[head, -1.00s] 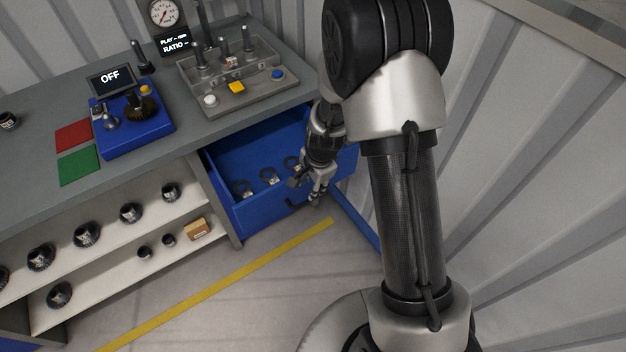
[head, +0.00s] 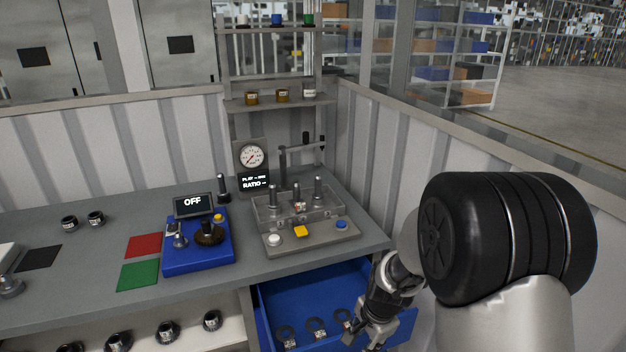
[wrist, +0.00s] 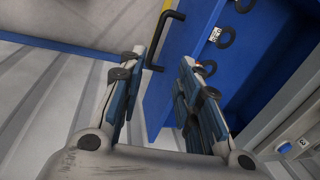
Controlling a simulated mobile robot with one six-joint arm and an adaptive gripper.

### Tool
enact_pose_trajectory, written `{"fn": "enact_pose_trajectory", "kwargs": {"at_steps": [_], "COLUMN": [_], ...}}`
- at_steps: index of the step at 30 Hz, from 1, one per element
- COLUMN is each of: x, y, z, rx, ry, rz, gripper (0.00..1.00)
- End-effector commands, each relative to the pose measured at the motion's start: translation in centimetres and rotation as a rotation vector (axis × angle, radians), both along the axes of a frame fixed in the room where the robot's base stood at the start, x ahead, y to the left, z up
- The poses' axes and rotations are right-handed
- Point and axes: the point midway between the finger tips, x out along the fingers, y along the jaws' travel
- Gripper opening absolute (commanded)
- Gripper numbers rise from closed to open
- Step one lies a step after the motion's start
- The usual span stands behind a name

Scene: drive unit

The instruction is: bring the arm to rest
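My gripper (head: 376,340) hangs at the end of my arm, by the front right of the open blue drawer (head: 312,285) in the head view. Its fingertips are partly cut off at the bottom of that view. In the wrist view my gripper (wrist: 160,66) has its two fingers spread apart with nothing between them. Beyond the gap are the blue drawer front (wrist: 172,72) and its black handle (wrist: 160,38). I cannot tell whether the fingers touch the drawer.
Several dark rings with tags (head: 317,327) lie in the drawer. The grey bench (head: 110,285) carries a blue unit (head: 188,262) reading OFF, a clear-walled fixture (head: 318,236), a gauge (head: 252,157), and red (head: 143,245) and green (head: 138,276) pads. A ribbed wall (head: 385,160) stands at right.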

Motion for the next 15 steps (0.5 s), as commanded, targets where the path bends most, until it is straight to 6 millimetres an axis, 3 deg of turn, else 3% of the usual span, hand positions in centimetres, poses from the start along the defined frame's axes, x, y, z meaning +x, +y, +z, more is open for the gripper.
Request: {"fn": "enact_pose_trajectory", "kwargs": {"at_steps": [1,6,15], "x": [-0.3,-3.7,-12.7], "y": [0.1,0.6,0.6], "z": [2.6,10.3,19.9], "rx": [-0.01,-0.062,-0.199], "ry": [-0.026,-0.083,-0.169], "rz": [0.053,0.282,0.675], "gripper": [0.31,0.31,0.31]}}
